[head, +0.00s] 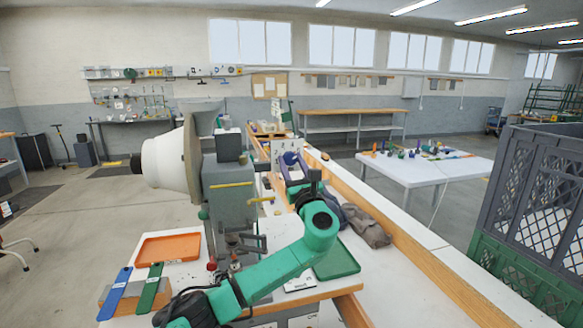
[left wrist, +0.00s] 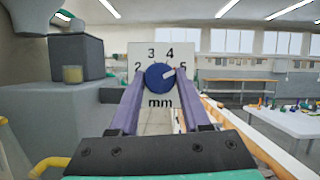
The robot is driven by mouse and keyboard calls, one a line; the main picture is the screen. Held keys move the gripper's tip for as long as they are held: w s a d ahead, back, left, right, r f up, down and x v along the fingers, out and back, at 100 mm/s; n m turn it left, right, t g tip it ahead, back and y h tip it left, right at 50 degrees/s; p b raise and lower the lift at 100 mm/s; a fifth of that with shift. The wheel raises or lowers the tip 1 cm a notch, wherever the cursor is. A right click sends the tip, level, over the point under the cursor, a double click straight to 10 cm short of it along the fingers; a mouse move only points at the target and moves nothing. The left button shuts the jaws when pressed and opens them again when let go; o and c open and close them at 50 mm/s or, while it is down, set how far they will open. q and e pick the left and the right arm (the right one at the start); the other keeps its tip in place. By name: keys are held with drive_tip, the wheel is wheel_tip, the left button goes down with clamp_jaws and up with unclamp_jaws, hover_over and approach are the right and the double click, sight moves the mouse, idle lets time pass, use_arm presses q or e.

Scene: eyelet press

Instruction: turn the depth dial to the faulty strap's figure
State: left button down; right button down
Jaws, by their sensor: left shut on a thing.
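The blue depth dial (left wrist: 158,77) sits on a white plate (left wrist: 140,56) with the figures 2, 3, 4, 5 and "mm". Its pale pointer mark, with an orange tip, points up and right, between 4 and 5 and nearer the 5. My left gripper (left wrist: 160,88) is shut on the dial, one purple finger on each side. In the head view the dial (head: 290,158) and the left gripper (head: 289,168) show small beside the grey press (head: 231,196). A blue strap (head: 115,293) and a green strap (head: 149,288) lie at the front left; no readable figure shows on them. My right gripper is out of view.
An orange tray (head: 168,237) and a green tray (head: 352,262) lie on the bench on either side of the press. A grey cloth-like thing (head: 366,226) lies by the bench's wooden edge. A white table (head: 425,172) with small coloured things stands right. A large crate (head: 535,200) stands far right.

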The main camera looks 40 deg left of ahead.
use_arm(q)
drive_tip(key=n+g+b, duration=0.1)
drive_tip(key=n+b, duration=0.1)
drive_tip(key=n, duration=0.1)
drive_tip(key=n+g+y+b, duration=0.1)
drive_tip(key=n+g+b, duration=0.1)
drive_tip(key=shift+w+d+f+n, duration=0.1)
drive_tip(key=shift+f+n, duration=0.1)
drive_tip(key=shift+n, duration=0.2)
drive_tip(key=n+g+b, duration=0.1)
drive_tip(key=n, duration=0.1)
drive_tip(key=shift+n, duration=0.3)
drive_tip(key=n+g, duration=0.1)
drive_tip(key=n+b, duration=0.1)
drive_tip(key=n, duration=0.1)
drive_tip(key=shift+w+r+g, duration=0.1)
drive_tip(key=shift+r+g, duration=0.15)
drive_tip(key=shift+g, duration=0.15)
drive_tip(key=n, duration=0.2)
drive_tip(key=n+g, duration=0.1)
drive_tip(key=n, duration=0.1)
drive_tip(key=shift+d+r+n+g+h, duration=0.1)
drive_tip(key=shift+r+n+g+h, duration=0.05)
drive_tip(key=shift+n+g+h, duration=0.15)
drive_tip(key=shift+r+n+g+h, duration=0.1)
drive_tip(key=shift+n+g+h, duration=0.25)
drive_tip(key=shift+n, duration=0.85)
drive_tip(key=shift+n+g+h, duration=0.15)
drive_tip(key=shift+n+h, duration=0.3)
drive_tip(key=shift+n, duration=0.75)
